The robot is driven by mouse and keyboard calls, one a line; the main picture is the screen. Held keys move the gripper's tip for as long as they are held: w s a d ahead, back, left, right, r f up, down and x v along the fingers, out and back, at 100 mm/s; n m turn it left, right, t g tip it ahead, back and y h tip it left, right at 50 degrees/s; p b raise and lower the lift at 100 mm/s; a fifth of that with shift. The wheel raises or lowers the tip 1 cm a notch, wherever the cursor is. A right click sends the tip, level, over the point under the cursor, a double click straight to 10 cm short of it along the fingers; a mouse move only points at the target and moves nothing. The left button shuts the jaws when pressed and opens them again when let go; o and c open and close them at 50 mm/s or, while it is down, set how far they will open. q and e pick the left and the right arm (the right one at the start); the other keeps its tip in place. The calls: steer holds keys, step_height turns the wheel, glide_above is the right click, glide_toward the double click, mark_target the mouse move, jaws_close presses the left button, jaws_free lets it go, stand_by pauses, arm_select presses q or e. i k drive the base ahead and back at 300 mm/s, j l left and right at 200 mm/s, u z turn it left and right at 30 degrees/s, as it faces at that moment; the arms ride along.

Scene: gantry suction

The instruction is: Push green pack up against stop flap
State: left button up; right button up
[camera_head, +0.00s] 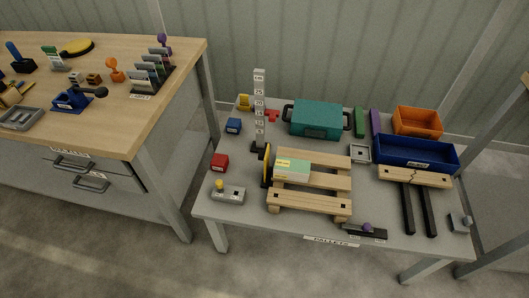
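The green pack (292,170) is a pale green box with a yellow label on its top left. It lies flat on the left part of a wooden pallet (309,204). An upright yellow and black piece (267,165), which looks like the stop flap, stands just left of the pack at the pallet's left edge. The pack's left side is very close to it; I cannot tell whether they touch. Neither of my grippers is in view.
A marked grey post (259,108) stands behind the flap. A teal case (316,119), blue bin (415,152) and orange bin (417,121) stand at the back. A red cube (220,162) and grey button box (229,195) are left of the pallet. A wooden workbench (140,75) is further left.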

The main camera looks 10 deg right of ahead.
mark_target(286, 168)
steer(key=i+j+z, duration=0.15)
steer(key=j+z, duration=0.2)
steer(key=j, duration=0.4)
steer(key=j+z, duration=0.35)
steer(key=j, duration=0.4)
steer(key=i, duration=0.05)
